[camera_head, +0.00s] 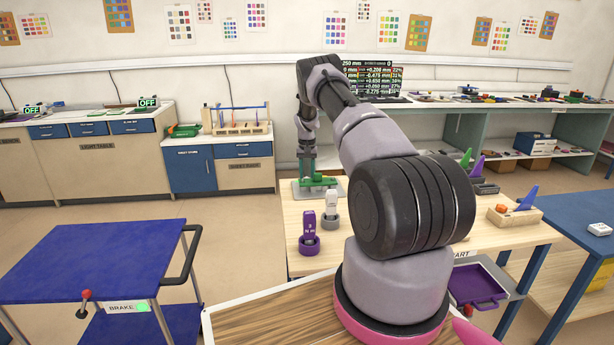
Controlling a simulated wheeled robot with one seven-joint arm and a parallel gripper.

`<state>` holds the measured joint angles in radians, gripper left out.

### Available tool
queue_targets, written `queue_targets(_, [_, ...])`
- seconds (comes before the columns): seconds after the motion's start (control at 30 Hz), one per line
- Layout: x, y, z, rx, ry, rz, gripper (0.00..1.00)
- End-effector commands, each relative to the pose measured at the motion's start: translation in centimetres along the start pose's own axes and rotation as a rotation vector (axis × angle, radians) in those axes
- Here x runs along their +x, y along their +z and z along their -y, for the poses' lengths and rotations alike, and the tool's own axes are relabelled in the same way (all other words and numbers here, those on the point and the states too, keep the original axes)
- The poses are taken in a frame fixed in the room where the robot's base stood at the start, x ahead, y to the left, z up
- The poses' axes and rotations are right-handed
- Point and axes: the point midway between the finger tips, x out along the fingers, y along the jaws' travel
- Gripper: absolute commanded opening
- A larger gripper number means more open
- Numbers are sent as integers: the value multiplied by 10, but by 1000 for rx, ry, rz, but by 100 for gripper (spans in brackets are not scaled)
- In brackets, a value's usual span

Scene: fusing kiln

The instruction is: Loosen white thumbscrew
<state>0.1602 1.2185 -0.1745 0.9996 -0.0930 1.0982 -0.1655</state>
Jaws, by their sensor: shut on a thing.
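My gripper (306,180) is far down the worktable, pointing down at a green fixture (322,181) on a grey plate (338,190). Its jaws are shut on a small part at the left of this fixture. The part is too small and covered to make out, so I cannot tell if it is the white thumbscrew. An upright white piece with a grey round base (331,203) stands on the table nearer to me, apart from the gripper. An upright purple piece with a round purple base (309,226) stands to its left.
My arm hides the middle of the worktable (299,205). A purple tray (478,287) lies lower right. A blue cart (95,260) stands at left. Open floor lies between cart and cabinets.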

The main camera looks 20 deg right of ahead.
Motion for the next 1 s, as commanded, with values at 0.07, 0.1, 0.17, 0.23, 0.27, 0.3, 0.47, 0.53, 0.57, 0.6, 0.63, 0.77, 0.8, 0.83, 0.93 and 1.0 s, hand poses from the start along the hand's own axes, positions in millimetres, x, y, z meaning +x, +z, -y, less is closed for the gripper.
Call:
queue_targets(0.07, [0, 0, 0, -55, -1, 1, 0])
queue_targets(0.1, [0, 0, 0, -88, -1, 0, 0])
queue_targets(0.17, [0, 0, 0, -140, 0, 0, 0])
queue_targets(0.23, [0, 0, 1, -206, -1, 1, 0])
queue_targets(0.27, [0, 0, 1, -234, 0, 0, 0])
queue_targets(0.3, [0, 0, 1, -272, -1, 1, 0])
queue_targets(0.47, [0, 1, 2, -425, -1, 1, 0])
queue_targets(0.53, [0, 1, 2, -492, 0, 1, 0])
queue_targets(0.57, [0, 1, 2, -520, -1, 1, 0])
queue_targets(0.6, [0, 1, 2, -558, -1, 1, 0])
queue_targets(0.63, [0, 1, 2, -587, -1, 1, 0])
queue_targets(0.77, [0, 2, 3, -707, -1, 1, 0])
queue_targets(0.8, [0, 2, 3, -743, -1, 1, 0])
queue_targets(0.83, [0, 2, 3, -769, -1, 1, 0])
queue_targets(0.93, [0, 2, 4, -851, 0, 1, 0])
queue_targets(1.0, [0, 2, 4, -902, -1, 1, 0])
